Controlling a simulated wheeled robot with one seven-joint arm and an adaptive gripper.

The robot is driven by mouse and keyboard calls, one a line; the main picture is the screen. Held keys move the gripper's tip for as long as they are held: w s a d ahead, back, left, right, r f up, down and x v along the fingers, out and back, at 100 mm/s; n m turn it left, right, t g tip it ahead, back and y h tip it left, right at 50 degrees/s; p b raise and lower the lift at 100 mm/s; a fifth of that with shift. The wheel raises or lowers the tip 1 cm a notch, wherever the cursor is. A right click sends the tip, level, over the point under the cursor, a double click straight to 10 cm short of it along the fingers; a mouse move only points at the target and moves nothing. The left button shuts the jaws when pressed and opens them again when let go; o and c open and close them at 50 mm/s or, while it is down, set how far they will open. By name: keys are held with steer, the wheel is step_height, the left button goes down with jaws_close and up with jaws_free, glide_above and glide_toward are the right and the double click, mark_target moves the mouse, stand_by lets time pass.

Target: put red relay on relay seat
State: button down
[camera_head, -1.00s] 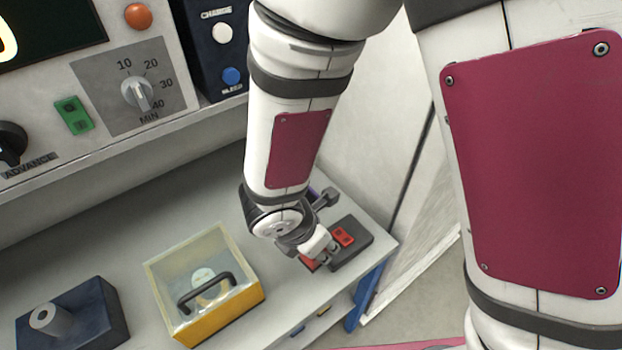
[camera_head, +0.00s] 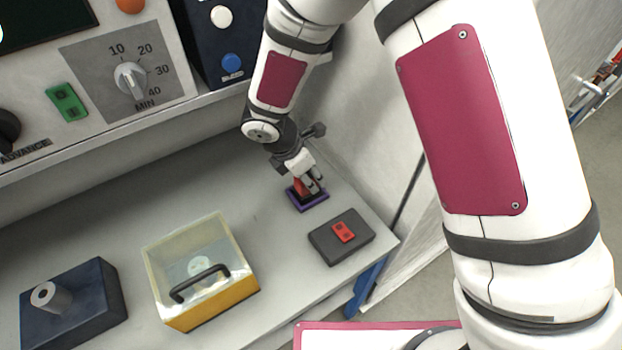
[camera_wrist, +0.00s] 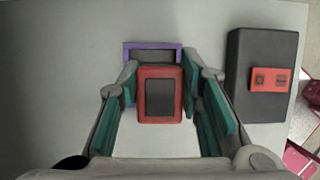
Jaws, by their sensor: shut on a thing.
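The red relay (camera_head: 300,187), a red block with a dark rectangle on its face, is in my gripper (camera_head: 309,184). In the wrist view the relay (camera_wrist: 146,98) stands between the two fingers (camera_wrist: 160,115). A purple-rimmed dark seat (camera_head: 312,206) lies on the bench just under the relay. In the wrist view the seat's purple rim (camera_wrist: 152,45) shows behind the relay, which hides its near part. I cannot tell whether the relay touches the seat.
A dark block (camera_head: 325,243) with a red two-slot piece (camera_head: 343,232) lies to the right, near the bench edge. A clear-lidded yellow box (camera_head: 215,307) and a navy block with a grey post (camera_head: 85,305) stand left. A control panel (camera_head: 150,105) rises behind.

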steer(key=shift+w+d+f, duration=0.1)
steer(key=shift+w, duration=0.55)
steer(key=shift+f+p, duration=0.3)
steer(key=shift+f, duration=1.45)
steer(key=shift+f, duration=0.15)
steer(key=c, duration=1.1)
jaws_free()
